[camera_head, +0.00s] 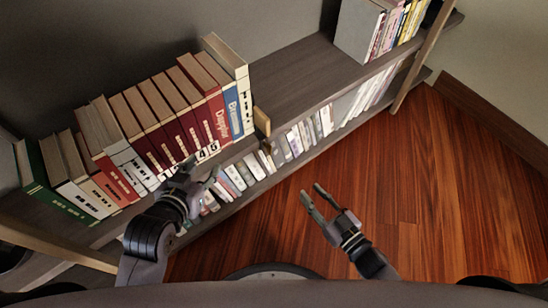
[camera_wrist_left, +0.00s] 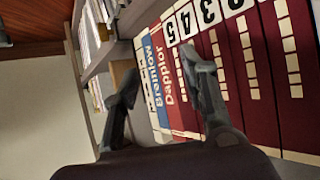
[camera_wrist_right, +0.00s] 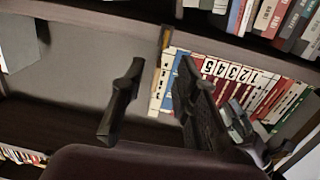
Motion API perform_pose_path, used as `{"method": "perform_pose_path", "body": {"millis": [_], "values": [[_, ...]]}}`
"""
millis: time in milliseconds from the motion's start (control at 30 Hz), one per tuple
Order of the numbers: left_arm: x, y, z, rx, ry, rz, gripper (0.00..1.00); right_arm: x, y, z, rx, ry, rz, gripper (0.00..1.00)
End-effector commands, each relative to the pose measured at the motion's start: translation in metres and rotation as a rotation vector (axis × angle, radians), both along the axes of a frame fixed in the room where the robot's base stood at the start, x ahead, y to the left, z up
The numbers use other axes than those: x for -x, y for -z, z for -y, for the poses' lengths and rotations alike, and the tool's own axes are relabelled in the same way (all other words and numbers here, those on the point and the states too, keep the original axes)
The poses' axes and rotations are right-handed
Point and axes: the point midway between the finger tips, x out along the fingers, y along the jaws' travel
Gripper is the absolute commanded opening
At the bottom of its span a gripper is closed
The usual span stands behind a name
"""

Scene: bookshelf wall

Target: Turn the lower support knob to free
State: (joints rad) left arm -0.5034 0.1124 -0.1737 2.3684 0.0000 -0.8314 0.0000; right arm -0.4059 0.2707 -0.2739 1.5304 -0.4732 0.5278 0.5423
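A tan wooden support block (camera_head: 262,121) stands at the end of the book row on the upper shelf, against the last books. It also shows in the left wrist view (camera_wrist_left: 121,72), partly behind a finger, and in the right wrist view (camera_wrist_right: 166,38). I cannot make out a knob clearly; a small dark shape sits below the block at the shelf's front edge. My left gripper (camera_head: 202,171) is open and empty in front of the numbered red books, left of the block. My right gripper (camera_head: 312,193) is open and empty over the floor, right of and below the block.
More books (camera_head: 308,130) line the lower shelf. The wooden floor (camera_head: 430,190) is clear.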

Motion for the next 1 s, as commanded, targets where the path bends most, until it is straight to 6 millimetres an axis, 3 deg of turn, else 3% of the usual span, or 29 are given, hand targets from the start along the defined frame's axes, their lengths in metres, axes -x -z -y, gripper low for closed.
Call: {"method": "perform_pose_path", "body": {"millis": [167,333,700,1000], "values": [[0.003,-0.02,0.0,0.011,0.001,0.051,0.4,0.001,-0.009,-0.01,-0.028,-0.041,0.05,0.28],[-0.004,-0.032,0.003,0.026,0.006,0.116,0.4,-0.013,-0.012,-0.02,-0.032,-0.043,0.056,0.28],[-0.028,-0.093,0.019,0.111,0.028,0.463,0.4,-0.076,-0.01,-0.065,-0.031,-0.042,0.054,0.28],[-0.028,-0.148,0.026,0.188,0.044,0.754,0.4,-0.118,-0.01,-0.096,-0.03,-0.042,0.054,0.28]]}}
